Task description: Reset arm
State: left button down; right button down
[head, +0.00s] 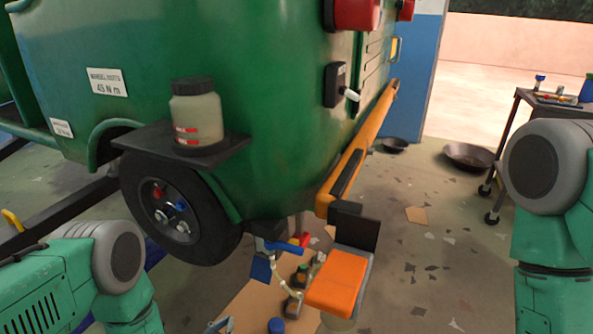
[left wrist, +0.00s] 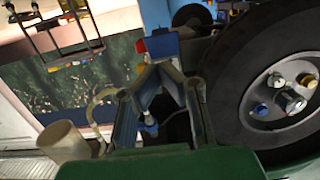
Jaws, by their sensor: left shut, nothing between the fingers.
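My left arm (head: 75,270) comes in at the lower left of the head view. A small grey-blue part of my left gripper (head: 220,325) shows at the bottom edge, in front of the rickshaw wheel (head: 175,212). In the left wrist view the fingers of my left gripper (left wrist: 162,76) come together and hold nothing. The wheel (left wrist: 285,90) with its coloured nuts fills the right of that view, beside the fingers. My right arm (head: 550,200) stands at the right of the head view. Its gripper is out of sight.
The green rickshaw body (head: 265,90) carries a jar (head: 196,118) on a dark shelf (head: 235,148) above the wheel. An orange-topped stand (head: 337,284) is on the floor near the middle. A trolley table (head: 520,100) and dark pan (head: 468,157) are at the right.

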pick_arm(q)
jog(key=s+a+r+n+g+y+p, duration=0.1)
jog(key=s+a+r+g+y, duration=0.1)
jog(key=s+g, duration=0.3)
jog(key=s+a+r+n+g+y+p, duration=0.1)
jog(key=s+g, duration=0.4)
jog(key=s, duration=0.9)
jog(key=s+a+r+n+g+y+p, duration=0.1)
jog(key=s+a+r+g, duration=0.3)
jog(key=s, duration=0.5)
jog(key=shift+s+a+g+y+p, duration=0.15)
jog(key=shift+a+g+y+p, duration=0.35)
jog(key=shift+a+y+p, duration=0.3)
jog(key=shift+d, duration=0.15)
